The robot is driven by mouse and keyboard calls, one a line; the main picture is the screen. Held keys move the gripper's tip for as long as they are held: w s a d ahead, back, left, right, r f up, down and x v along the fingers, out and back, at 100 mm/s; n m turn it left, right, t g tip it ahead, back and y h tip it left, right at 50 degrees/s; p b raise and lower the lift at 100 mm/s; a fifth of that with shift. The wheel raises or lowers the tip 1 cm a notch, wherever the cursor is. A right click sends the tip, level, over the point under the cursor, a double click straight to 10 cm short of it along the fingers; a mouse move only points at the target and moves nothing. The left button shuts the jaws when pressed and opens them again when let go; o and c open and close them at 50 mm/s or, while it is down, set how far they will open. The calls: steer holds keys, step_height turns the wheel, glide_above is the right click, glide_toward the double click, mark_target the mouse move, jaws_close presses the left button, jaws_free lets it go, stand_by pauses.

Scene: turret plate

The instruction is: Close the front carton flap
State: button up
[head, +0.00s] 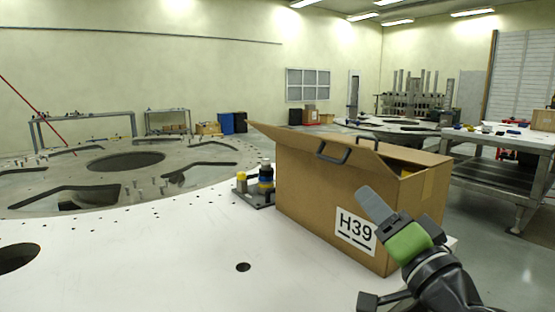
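A brown cardboard carton (310,195) stands on the white plate, its long face with a white H39 label (356,232) turned toward me. Its top is at least partly open. One flap (266,131) sticks out past the upper left corner. Dark handles (331,153) show near the top edge. I cannot tell for sure which flap is the front one. Something yellow shows inside at the right. My gripper (376,207), with a grey finger and a green part, is in front of the carton's lower right and hides part of it. Its finger gap is not clear.
A dark fixture with yellow and blue parts (262,184) stands just left of the carton. The white plate (160,255) is otherwise mostly clear, with holes in it. A metal workbench (500,166) stands behind at the right.

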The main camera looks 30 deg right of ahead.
mark_target(330, 159)
steer(key=p+x, duration=1.1)
steer(key=x, duration=0.4)
steer(key=shift+w+r+p, duration=0.1)
steer(key=shift+w+p, duration=0.15)
steer(key=shift+p, duration=0.05)
steer(key=shift+c, duration=0.3)
jaws_close()
